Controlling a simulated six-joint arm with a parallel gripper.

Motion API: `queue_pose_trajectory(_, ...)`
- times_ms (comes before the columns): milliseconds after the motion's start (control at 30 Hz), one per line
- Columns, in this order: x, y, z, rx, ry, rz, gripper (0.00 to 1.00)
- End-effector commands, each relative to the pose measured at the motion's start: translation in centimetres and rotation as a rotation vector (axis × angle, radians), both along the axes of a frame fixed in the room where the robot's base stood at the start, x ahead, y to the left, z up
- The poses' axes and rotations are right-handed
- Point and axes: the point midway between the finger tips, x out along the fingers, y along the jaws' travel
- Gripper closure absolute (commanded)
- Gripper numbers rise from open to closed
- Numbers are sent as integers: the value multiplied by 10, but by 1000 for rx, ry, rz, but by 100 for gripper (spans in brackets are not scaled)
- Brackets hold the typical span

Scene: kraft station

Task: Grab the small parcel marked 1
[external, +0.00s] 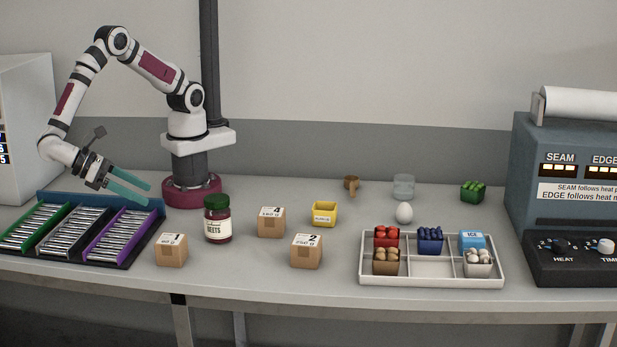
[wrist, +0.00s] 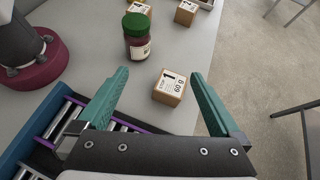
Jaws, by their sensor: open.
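The small parcel marked 1 (external: 171,250) is a brown cardboard box with a white label. It stands near the table's front edge, right of the roller racks. In the wrist view the parcel (wrist: 170,88) shows ahead, between the directions of the two teal fingers, with its label reading 1 and 60 g. My gripper (external: 140,189) is open and empty, above the racks and up and left of the parcel in the external view. In the wrist view my gripper (wrist: 158,76) has its fingers wide apart, not touching the parcel.
A jar of beets (external: 218,222) stands right of the parcel. Parcels marked 4 (external: 271,222) and 2 (external: 306,251) stand farther right. The roller racks (external: 98,232) lie left. A compartment tray (external: 430,281) is right of parcel 2. Bare table surrounds parcel 1.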

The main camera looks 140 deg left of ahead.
Motion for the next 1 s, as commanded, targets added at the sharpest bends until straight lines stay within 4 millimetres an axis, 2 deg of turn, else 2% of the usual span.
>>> queue_pose_trajectory(33, -16, -25, -20, 63, -14, -112, 0)
queue_pose_trajectory(100, -33, -48, -38, 121, -38, -223, 0)
queue_pose_trajectory(167, -42, -58, -48, 148, -51, -276, 0)
queue_pose_trajectory(233, -43, -59, -54, 163, -60, -303, 0)
queue_pose_trajectory(533, 8, -6, -85, 165, -56, -300, 0)
queue_pose_trajectory(900, 50, 31, -113, 163, -56, -299, 0)
queue_pose_trajectory(1000, 56, 37, -116, 161, -56, -301, 0)
